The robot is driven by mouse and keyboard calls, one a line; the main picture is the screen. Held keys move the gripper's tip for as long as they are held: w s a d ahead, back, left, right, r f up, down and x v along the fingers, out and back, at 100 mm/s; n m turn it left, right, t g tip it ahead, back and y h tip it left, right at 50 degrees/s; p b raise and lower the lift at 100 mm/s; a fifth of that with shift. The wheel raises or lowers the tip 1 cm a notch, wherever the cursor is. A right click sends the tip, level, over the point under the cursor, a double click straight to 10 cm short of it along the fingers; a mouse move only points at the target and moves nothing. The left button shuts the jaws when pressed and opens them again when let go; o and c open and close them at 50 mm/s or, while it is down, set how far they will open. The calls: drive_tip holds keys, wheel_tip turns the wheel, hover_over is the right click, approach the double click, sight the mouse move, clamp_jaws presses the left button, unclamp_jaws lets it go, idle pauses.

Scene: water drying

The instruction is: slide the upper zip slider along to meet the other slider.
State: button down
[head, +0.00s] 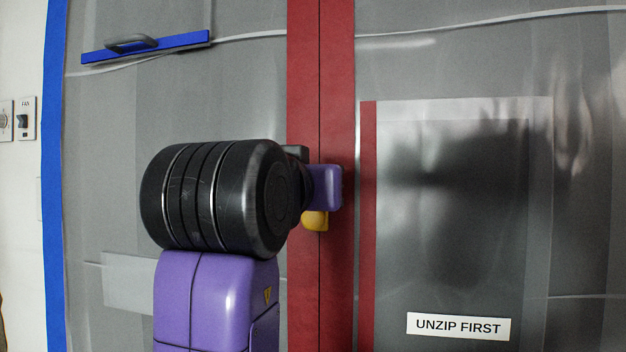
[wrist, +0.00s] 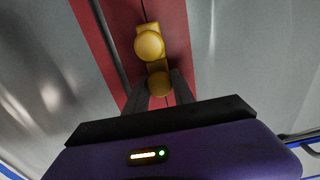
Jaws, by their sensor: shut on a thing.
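A red zip strip (head: 303,80) with a dark seam runs vertically down the grey plastic sheet. My gripper (head: 325,187) is at this strip, shut on the upper zip slider, which it hides in the head view. In the wrist view, my gripper's fingers (wrist: 160,92) pinch this yellow slider (wrist: 159,83) from both sides. The other yellow slider (wrist: 149,45) is right against it or nearly so; I cannot tell if they touch. Yellow also shows just below my gripper in the head view, most likely this other slider (head: 315,221).
A blue bar with a grey handle (head: 145,47) is at the upper left. Blue tape (head: 54,180) edges the sheet, with a fan switch (head: 26,119) on the wall beyond. A clear panel at right has a red edge (head: 368,230) and an "UNZIP FIRST" label (head: 458,326).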

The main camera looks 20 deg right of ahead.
drive_tip(key=c, duration=1.1)
unclamp_jaws()
drive_tip(key=shift+s+a, duration=0.1)
drive_tip(key=v, duration=0.7)
drive_tip(key=shift+s+a+b, duration=0.2)
drive_tip(key=shift+s+b, duration=0.05)
drive_tip(key=shift+b, duration=0.05)
